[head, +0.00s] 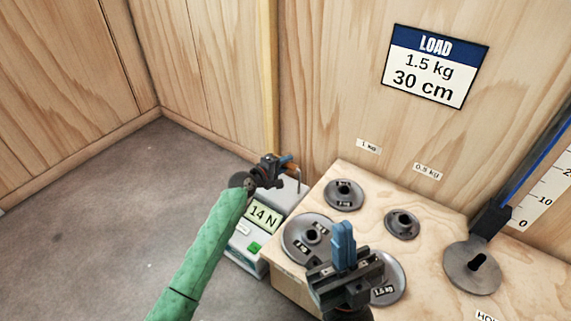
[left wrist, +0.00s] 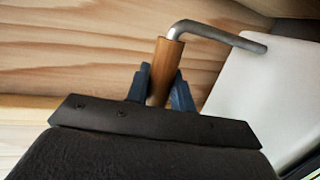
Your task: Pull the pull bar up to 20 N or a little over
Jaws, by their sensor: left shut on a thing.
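The pull bar is a bent metal rod with a wooden grip, seen in the left wrist view (left wrist: 165,62). In the head view the grip (head: 292,167) shows small and orange beside my left gripper (head: 286,160). My left gripper's blue fingers (left wrist: 160,92) stand on both sides of the wooden grip and are shut on it. The rod runs from the grip to a white box. The box's display (head: 264,215) reads 14 N. My right gripper (head: 343,240) has its blue fingers together and seems empty, above the wooden bench top.
Several grey weight discs, one of them (head: 344,193) at the back, lie on the wooden bench (head: 440,215). A load sign (head: 435,66) on the wall reads 1.5 kg, 30 cm. A scale (head: 545,195) stands at right. The floor at left (head: 90,230) is clear.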

